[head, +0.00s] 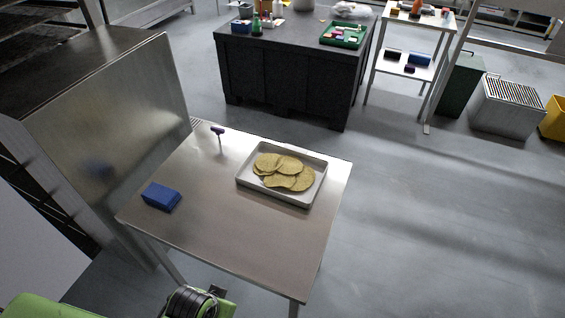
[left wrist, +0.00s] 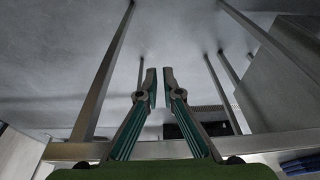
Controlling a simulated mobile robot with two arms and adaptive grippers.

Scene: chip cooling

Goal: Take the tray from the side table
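The white tray (head: 310,195) lies flat on the steel side table (head: 230,240), near its right edge. Several round yellow chips overlap inside it. In the left wrist view my left gripper (left wrist: 160,78) points toward the floor area past the table's frame. Its teal fingers are apart with a gap between the tips and nothing in it. In the head view only green and black parts of my own arm show at the bottom edge; no fingers show there. My right gripper is not in view.
A tall steel panel (head: 115,110) stands along the left side. A dark workbench (head: 290,75) is behind.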

